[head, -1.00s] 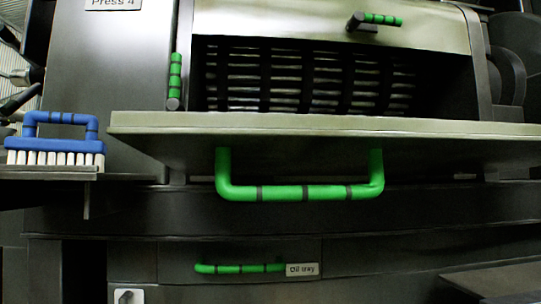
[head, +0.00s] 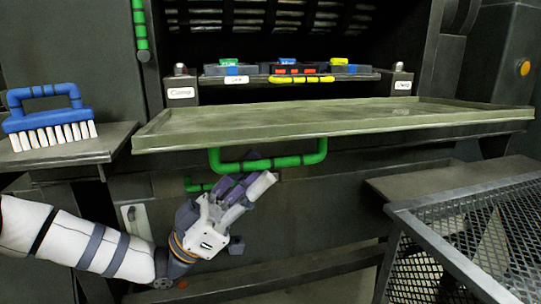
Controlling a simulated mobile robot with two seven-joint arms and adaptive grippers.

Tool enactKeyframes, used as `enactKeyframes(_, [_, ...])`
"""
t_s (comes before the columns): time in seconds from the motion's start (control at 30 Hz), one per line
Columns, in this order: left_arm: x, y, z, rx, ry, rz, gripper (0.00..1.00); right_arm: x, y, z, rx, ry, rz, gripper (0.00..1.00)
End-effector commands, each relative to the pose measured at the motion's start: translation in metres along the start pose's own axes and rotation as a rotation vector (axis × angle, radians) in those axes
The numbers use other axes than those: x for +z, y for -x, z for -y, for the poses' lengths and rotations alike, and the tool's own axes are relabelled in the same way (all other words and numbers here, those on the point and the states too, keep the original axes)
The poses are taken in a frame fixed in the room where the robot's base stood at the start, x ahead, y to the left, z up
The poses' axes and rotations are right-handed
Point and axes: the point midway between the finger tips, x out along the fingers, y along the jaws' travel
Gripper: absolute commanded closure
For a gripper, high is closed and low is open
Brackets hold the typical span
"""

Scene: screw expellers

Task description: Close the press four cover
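The press four cover (head: 330,122) is a flat, pale olive panel with a raised rim. It is folded down and lies roughly level in front of the dark press opening, so the cover is open. Its green bar handle (head: 268,164) hangs under the front edge. My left gripper (head: 252,190) is below the cover, just under and in front of the handle's left part, pointing up and right. It appears apart from the handle, though the overlap makes this hard to judge. Its finger gap is unclear. My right gripper is out of view.
A blue-handled brush (head: 48,118) stands on a side shelf (head: 70,150) at left. Behind the cover is a ledge with clamp labels and coloured tools (head: 285,72). A mesh-topped stand (head: 480,225) is at lower right. A lower green handle (head: 196,186) is partly hidden.

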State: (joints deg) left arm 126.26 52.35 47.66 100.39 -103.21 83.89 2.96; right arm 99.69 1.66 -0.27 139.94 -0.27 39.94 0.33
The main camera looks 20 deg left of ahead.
Motion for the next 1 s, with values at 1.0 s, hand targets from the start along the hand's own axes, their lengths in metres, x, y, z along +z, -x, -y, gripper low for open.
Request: enactKeyframes(1.0, [-0.002, -0.039, 0.0, -0.009, 0.012, 0.002, 1.0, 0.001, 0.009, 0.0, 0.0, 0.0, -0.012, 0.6])
